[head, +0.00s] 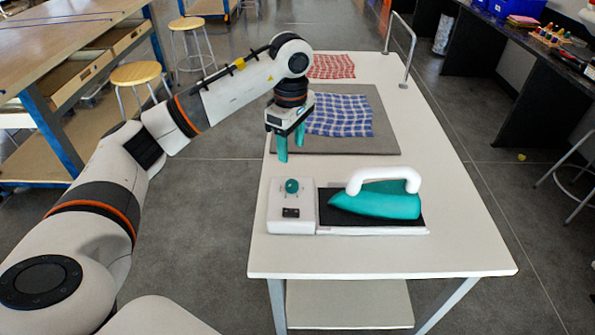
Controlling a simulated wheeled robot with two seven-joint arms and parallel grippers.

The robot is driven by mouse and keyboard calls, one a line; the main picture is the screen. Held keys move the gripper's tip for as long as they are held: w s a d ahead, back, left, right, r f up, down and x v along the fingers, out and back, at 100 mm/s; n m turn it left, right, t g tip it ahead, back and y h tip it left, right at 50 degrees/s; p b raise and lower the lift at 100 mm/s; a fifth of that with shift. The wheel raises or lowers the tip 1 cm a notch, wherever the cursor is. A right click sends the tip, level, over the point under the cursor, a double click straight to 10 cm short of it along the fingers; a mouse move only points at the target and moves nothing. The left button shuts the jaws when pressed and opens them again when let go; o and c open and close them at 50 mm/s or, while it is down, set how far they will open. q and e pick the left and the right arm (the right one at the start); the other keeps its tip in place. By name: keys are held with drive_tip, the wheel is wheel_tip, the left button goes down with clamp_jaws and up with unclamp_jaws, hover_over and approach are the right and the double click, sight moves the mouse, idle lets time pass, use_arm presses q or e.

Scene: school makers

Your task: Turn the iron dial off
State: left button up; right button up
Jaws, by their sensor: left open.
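The iron station (292,222) is a white box near the front left of the white table, with a round teal dial (292,186) on its top. A small black part sits below the dial. A teal iron (378,203) with a white handle rests on the black pad to the right of the box. My left gripper (291,146) has teal fingers pointing down, open and empty. It hangs above and behind the dial, apart from it, near the grey mat's left edge. The dial's exact setting is too small to read. My right gripper is not in view.
A blue checked cloth (340,116) lies on the grey mat (385,137) behind the iron. A red checked cloth (331,66) lies farther back. A metal rail (402,45) stands at the far edge. The table (380,257) is clear in front. Stools (137,74) stand left.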

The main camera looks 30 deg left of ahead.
use_arm(q)
drive_tip(key=p, duration=0.1)
hover_over(292, 183)
drive_tip(key=f, duration=0.5)
drive_tip(key=shift+s, duration=0.2)
drive_tip(key=f+p, duration=0.1)
drive_tip(key=f, duration=0.3)
drive_tip(key=shift+w+f, duration=0.1)
drive_tip(key=shift+w, duration=0.1)
drive_tip(key=shift+f, duration=0.7)
drive_tip(key=shift+c, duration=0.5)
drive_tip(key=c, duration=0.9)
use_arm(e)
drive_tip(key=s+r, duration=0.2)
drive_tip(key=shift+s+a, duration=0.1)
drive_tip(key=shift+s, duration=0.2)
